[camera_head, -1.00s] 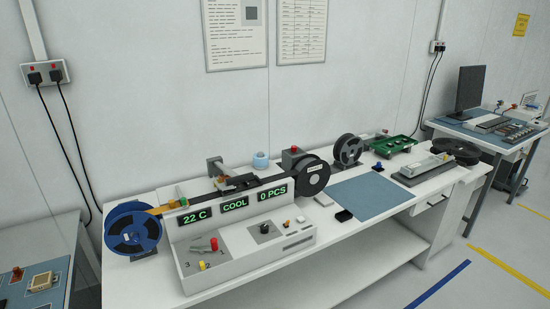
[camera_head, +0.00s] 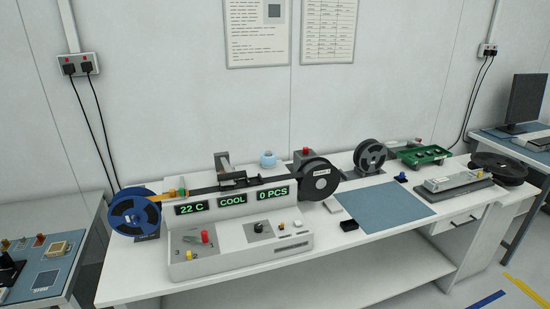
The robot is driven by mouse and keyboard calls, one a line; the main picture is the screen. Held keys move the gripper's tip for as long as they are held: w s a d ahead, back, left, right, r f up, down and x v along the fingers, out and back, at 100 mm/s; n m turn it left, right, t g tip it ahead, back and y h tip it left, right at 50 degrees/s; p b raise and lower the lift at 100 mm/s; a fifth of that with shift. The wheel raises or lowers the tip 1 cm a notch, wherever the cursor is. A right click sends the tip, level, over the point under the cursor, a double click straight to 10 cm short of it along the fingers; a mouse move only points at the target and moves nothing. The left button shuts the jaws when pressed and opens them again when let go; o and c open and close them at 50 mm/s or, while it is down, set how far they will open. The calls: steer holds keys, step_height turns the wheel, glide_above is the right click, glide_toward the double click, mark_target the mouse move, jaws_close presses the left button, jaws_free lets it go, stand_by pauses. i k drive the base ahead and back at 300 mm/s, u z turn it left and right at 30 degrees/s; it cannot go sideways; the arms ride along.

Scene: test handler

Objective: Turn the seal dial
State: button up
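The machine (camera_head: 210,265) is a long white console on the bench, with green displays reading "22 C", "COOL" and "0 PCS". A round black dial (camera_head: 259,227) sits on a pale plate on the console's right half. It looks like the seal dial, but I cannot read any label by it. On the left half are a red-tipped lever (camera_head: 205,237) and a small yellow knob (camera_head: 189,255), with the numbers 2 and 3 nearby. My gripper is not in view.
A blue reel (camera_head: 122,215) stands at the machine's left end and a black reel (camera_head: 331,176) at its right. A blue mat (camera_head: 385,202) lies bare to the right. A black block (camera_head: 349,225) and a small white button (camera_head: 298,224) are near the dial. A side table stands left.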

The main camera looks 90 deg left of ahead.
mark_target(259, 228)
steer(key=u, duration=3.05)
steer(key=i, duration=1)
steer(key=u, duration=0.15)
